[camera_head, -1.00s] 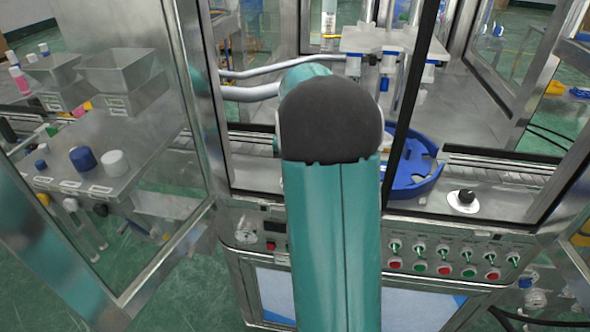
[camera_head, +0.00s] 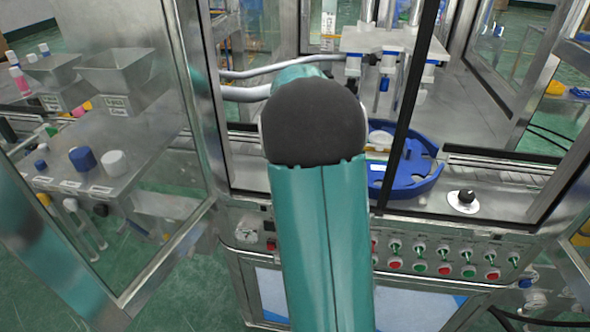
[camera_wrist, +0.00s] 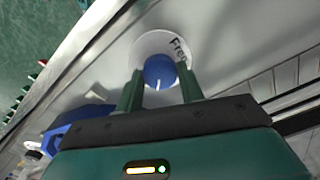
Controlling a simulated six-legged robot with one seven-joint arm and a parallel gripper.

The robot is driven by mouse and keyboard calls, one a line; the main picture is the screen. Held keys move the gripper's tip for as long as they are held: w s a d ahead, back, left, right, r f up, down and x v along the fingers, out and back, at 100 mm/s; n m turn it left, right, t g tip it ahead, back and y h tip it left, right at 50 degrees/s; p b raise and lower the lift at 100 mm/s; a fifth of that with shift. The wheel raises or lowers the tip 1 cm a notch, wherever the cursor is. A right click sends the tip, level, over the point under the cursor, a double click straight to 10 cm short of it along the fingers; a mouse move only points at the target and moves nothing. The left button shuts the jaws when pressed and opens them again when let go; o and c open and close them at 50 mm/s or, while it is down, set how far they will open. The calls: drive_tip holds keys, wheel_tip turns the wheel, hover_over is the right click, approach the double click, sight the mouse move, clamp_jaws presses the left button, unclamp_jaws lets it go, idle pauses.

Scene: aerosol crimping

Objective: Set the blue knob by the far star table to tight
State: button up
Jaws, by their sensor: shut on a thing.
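The blue knob (camera_wrist: 158,68) shows in the wrist view on a round white dial plate (camera_wrist: 148,46). Dark lettering, partly readable as "Fre", is at the plate's upper right. A short white mark on the knob points down in the picture, toward my gripper. My gripper (camera_wrist: 160,80) has its two green fingers on either side of the knob and is shut on it. No "tight" marking is visible. In the head view my arm hides the gripper and this knob. A blue star table part (camera_head: 410,170) shows there to the right of my arm.
A black knob (camera_head: 466,198) on a white disc sits on the deck at right. A row of buttons and switches (camera_head: 440,260) is on the front panel. Dark frame posts and an open glass door (camera_head: 110,190) flank my arm. A blue part (camera_wrist: 75,125) lies left of my gripper.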

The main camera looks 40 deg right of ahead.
drive_tip(key=o, duration=1)
drive_tip(key=shift+r, duration=0.15)
wheel_tip(320, 180, up, 14)
drive_tip(key=shift+f, duration=0.2)
drive_tip(key=shift+a, duration=0.1)
idle(0.4)
drive_tip(key=s+a+r+n+t, duration=0.1)
drive_tip(key=s+a+n+t, duration=0.2)
drive_tip(key=a, duration=0.6)
drive_tip(key=s+a+r+n, duration=0.2)
drive_tip(key=s+a+n, duration=0.25)
drive_tip(key=a, duration=0.55)
drive_tip(key=s+a+f+n+t, duration=0.1)
drive_tip(key=s+a+f+n, duration=0.1)
drive_tip(key=s+a, duration=0.1)
drive_tip(key=s+a+f+n, duration=0.1)
drive_tip(key=s+a+n, duration=0.2)
drive_tip(key=a, duration=0.2)
drive_tip(key=s+a+f+n+t, duration=0.1)
drive_tip(key=s+a+f+n, duration=0.1)
drive_tip(key=s+a, duration=0.1)
drive_tip(key=shift+s+a+f+t, duration=0.1)
drive_tip(key=shift+a+f+t, duration=0.2)
drive_tip(key=shift+a, duration=0.15)
